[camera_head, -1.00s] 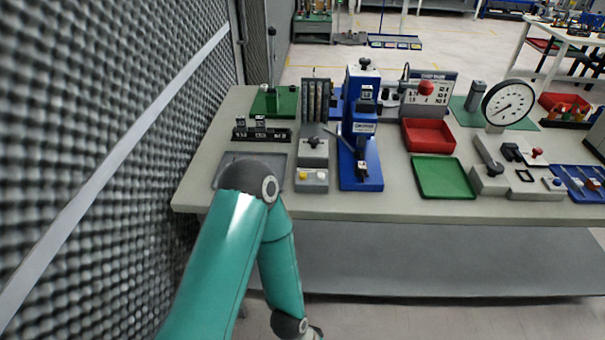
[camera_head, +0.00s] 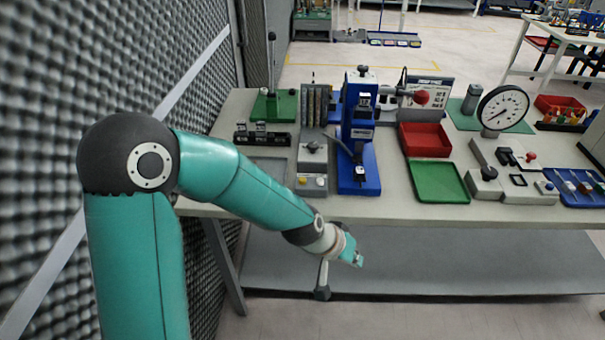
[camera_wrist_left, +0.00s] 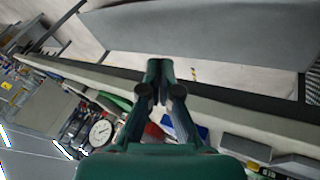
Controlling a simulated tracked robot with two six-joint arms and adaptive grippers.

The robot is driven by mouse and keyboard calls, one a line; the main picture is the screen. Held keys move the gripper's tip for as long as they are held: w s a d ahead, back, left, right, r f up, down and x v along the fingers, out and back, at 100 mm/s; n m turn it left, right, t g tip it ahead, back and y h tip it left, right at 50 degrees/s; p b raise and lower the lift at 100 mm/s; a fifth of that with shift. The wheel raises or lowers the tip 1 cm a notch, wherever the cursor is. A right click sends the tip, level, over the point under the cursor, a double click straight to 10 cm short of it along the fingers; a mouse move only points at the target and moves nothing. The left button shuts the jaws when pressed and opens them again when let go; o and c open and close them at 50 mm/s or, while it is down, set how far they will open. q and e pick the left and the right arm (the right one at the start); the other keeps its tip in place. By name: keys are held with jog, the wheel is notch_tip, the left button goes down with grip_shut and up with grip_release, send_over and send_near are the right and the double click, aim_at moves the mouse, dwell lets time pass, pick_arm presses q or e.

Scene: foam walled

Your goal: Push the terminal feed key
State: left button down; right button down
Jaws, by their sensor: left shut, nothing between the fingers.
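My left gripper (camera_head: 356,257) is in front of the bench's front edge, below the level of its top, apart from everything on the bench. In the left wrist view its two fingers (camera_wrist_left: 160,68) are together with nothing between them. A grey box with a yellow and a white button (camera_head: 311,184) stands at the bench's front edge, up and left of the gripper. Behind it is a grey box with a dark knob (camera_head: 312,153). No label is readable, so I cannot tell for sure which is the terminal feed key. My right gripper is not in view.
A blue press (camera_head: 358,140) stands right of the button box. A green tray (camera_head: 438,182), red bin (camera_head: 426,138) and round dial (camera_head: 503,108) are farther right. A foam wall (camera_head: 60,60) is on the left. A lower shelf (camera_head: 430,262) lies under the bench top.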

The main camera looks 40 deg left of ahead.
pick_arm(q)
notch_tip(320, 180, up, 14)
jog(key=w+t+h, duration=0.1)
jog(key=w+t, duration=0.1)
jog(key=shift+d+r+p, duration=0.15)
jog(key=shift+d+p, duration=0.05)
jog(key=shift+p, duration=0.25)
jog(key=shift+a, duration=0.15)
